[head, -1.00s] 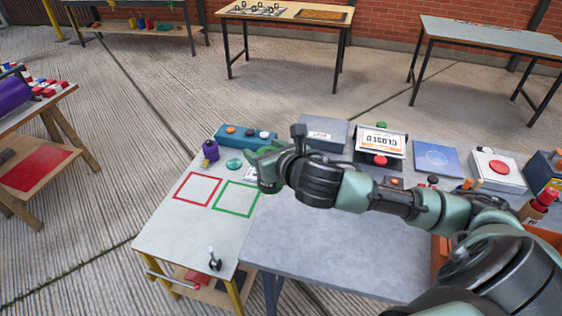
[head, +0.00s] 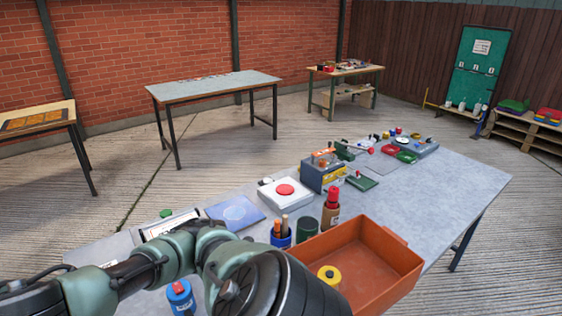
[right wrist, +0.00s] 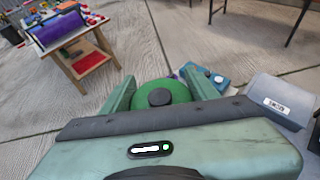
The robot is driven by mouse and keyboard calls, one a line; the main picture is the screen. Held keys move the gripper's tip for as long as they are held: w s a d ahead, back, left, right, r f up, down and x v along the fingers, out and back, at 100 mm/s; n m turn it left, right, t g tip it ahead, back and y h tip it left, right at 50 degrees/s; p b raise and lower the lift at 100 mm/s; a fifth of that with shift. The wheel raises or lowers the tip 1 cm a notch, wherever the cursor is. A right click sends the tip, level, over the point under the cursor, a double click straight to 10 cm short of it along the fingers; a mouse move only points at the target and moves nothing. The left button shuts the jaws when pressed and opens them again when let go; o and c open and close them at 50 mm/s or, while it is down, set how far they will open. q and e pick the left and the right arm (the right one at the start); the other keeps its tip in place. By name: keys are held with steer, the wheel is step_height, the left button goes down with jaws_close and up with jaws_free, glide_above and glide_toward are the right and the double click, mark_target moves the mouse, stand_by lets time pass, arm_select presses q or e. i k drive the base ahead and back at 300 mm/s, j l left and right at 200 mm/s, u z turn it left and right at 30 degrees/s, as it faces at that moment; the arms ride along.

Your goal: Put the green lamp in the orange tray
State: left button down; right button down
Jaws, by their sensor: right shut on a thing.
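The orange tray (head: 385,268) stands on the grey table in the head view, right of and beyond my right arm, which hides part of its near left side. A yellow-topped item (head: 329,276) is inside it. In the right wrist view my right gripper (right wrist: 158,80) is shut on a round green thing with a dark knob, which looks like the green lamp (right wrist: 160,86). Its lower part is hidden by the gripper. In the head view my right arm reaches left and its gripper is out of frame. My left gripper is in neither view.
Beside the tray stand a red-topped bottle (head: 331,208), a dark green cylinder (head: 306,230) and a blue pen cup (head: 281,236). A white box with a red button (head: 285,192) is behind. A blue jar (head: 180,297) is near my arm. The table right of the tray is clear.

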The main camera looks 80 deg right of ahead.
mark_target(364, 273)
steer(key=z, duration=2.9)
